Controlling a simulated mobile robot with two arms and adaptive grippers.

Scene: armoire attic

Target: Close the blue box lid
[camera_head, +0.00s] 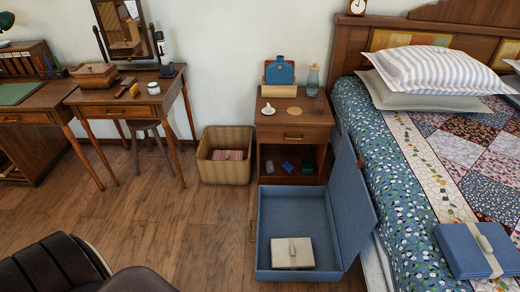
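The blue box (290,217) stands open on the wooden floor, between the nightstand and the near edge of the view, left of the bed. Its lid (355,205) stands raised along the box's right side, tilted outward toward the bed. I cannot tell whether the lid touches the bed. A cream case or book with a strap (292,252) lies inside the box. A brass-coloured fitting (252,231) shows on the box's left side. Neither of my grippers is in view.
A nightstand (294,117) stands just behind the box, with a wicker basket (224,171) to its left. The bed (400,205) borders the right side. A dark leather chair (48,268) fills the lower left corner. The floor left of the box is clear.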

